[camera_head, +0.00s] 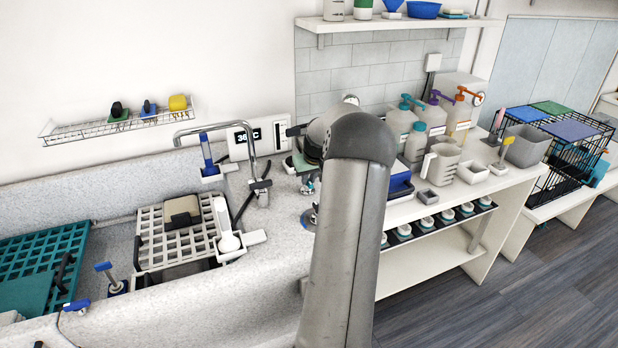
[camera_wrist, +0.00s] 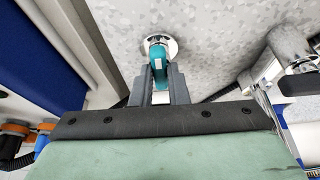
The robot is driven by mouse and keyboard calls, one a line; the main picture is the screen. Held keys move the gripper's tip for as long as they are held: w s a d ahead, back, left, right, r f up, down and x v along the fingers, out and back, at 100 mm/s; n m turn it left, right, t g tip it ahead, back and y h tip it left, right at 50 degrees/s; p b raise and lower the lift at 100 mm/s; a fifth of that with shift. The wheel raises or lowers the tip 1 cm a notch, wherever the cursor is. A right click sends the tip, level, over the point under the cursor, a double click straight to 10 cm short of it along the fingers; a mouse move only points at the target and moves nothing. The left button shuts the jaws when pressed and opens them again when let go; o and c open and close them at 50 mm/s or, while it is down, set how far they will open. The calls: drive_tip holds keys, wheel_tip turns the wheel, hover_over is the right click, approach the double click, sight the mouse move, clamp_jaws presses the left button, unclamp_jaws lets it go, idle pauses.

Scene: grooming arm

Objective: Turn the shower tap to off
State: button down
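In the wrist view a teal lever handle (camera_wrist: 158,58) stands on a round chrome base against the speckled grey surface; it appears to be the shower tap. My gripper (camera_wrist: 161,76) has its two grey fingers close together, one on each side of the handle. The handle fills the narrow gap between them, so they look shut on it. In the head view my own arm covers much of this area. Only a small chrome and teal part (camera_head: 307,187) shows beside the arm. No off mark is readable.
A chrome spout (camera_head: 215,124) and a display panel (camera_head: 258,137) stand left of my arm. Bottles (camera_head: 400,121) and a jug (camera_head: 440,163) crowd the counter to the right. In the wrist view, chrome pipework (camera_wrist: 288,45) is close on the right and a blue panel (camera_wrist: 45,60) on the left.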

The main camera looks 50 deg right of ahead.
drive_tip(key=shift+m+b, duration=0.3)
drive_tip(key=shift+b, duration=0.05)
drive_tip(key=m+b, duration=0.1)
drive_tip(key=m+h, duration=0.1)
drive_tip(key=m+g+b, duration=0.1)
drive_tip(key=shift+w+a+f+b, duration=0.1)
drive_tip(key=shift+w+a+b, duration=0.15)
drive_tip(key=shift+b, duration=0.1)
drive_tip(key=m+g+h, duration=0.1)
drive_tip(key=m, duration=0.2)
drive_tip(key=shift+w+b, duration=0.1)
drive_tip(key=shift+b, duration=0.3)
drive_tip(key=m+g, duration=0.1)
drive_tip(key=m, duration=0.2)
drive_tip(key=shift+w+m, duration=0.1)
drive_tip(key=shift+m, duration=0.3)
drive_tip(key=m+g, duration=0.1)
drive_tip(key=m+p, duration=0.1)
drive_tip(key=m, duration=0.1)
drive_tip(key=shift+w+r+m+g, duration=0.2)
drive_tip(key=shift+m+g, duration=0.1)
drive_tip(key=shift+g, duration=0.1)
drive_tip(key=shift+w+m+g+p, duration=0.1)
drive_tip(key=shift+m+g+p, duration=0.7)
drive_tip(key=shift+m, duration=1.1)
drive_tip(key=shift+f, duration=0.1)
